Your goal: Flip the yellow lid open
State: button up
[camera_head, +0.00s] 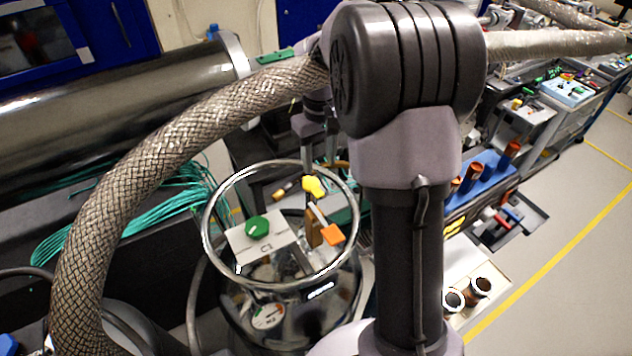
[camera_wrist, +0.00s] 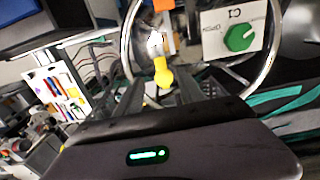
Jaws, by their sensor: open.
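A small rounded yellow piece (camera_head: 313,187), which seems to be the yellow lid, shows at the far side of a round metal ring in the head view. In the wrist view the yellow piece (camera_wrist: 162,73) appears in line with the gap between my fingers; I cannot tell whether they touch it. My gripper (camera_wrist: 165,88) is open. In the head view its lower end shows above the ring's far side, partly hidden by my arm. I cannot tell whether the lid is open or closed.
Inside the ring (camera_head: 208,220) are a C1 panel (camera_head: 284,236) with a green knob (camera_head: 257,227) and an orange piece (camera_head: 331,233). The knob (camera_wrist: 240,37) also shows in the wrist view. A large metal cylinder (camera_head: 100,105) lies left; a blue holder (camera_head: 490,180) stands right.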

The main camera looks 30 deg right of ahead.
aim_at(319, 193)
notch_tip(319, 193, down, 10)
jog(key=shift+b, duration=0.4)
grip_shut()
dwell(1.2)
